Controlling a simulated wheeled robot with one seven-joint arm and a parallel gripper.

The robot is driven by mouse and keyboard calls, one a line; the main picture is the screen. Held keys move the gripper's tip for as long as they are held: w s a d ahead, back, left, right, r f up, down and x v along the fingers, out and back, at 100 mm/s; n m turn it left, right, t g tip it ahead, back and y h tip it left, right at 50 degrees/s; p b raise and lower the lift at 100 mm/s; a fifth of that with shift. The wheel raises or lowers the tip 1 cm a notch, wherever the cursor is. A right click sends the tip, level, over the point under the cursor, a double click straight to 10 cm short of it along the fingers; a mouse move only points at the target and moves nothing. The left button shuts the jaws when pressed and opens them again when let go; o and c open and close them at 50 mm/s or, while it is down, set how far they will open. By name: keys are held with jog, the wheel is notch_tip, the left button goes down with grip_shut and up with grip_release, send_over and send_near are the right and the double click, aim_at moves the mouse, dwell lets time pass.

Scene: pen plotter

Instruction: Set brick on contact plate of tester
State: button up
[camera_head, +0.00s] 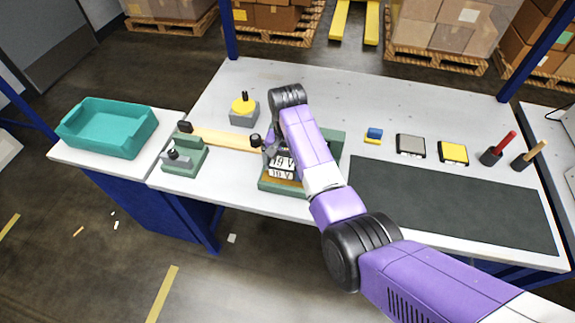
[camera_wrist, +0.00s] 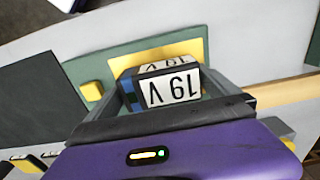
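A dark brick with white "19 V" labels (camera_wrist: 172,86) sits between the fingers of my gripper (camera_wrist: 165,78), which looks shut on it. In the head view the labelled brick (camera_head: 283,166) is over the green tester (camera_head: 335,140) at the middle of the bench. The tester's yellow contact plate (camera_wrist: 150,58) shows just beyond the brick in the wrist view, partly covered by it. I cannot tell whether the brick touches the plate. My wrist and gripper hide much of the tester in the head view.
A wooden strip (camera_head: 228,140) runs left from the tester to a green fixture (camera_head: 186,158). A grey block with a yellow disc (camera_head: 243,108) stands behind it. A teal bin (camera_head: 108,130) stands left.

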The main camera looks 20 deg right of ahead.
aim_at(288, 164)
jog(key=shift+r, duration=0.1)
notch_tip(288, 164, up, 12)
jog(key=shift+p, duration=0.4)
jog(key=shift+r, duration=0.1)
dwell(0.5)
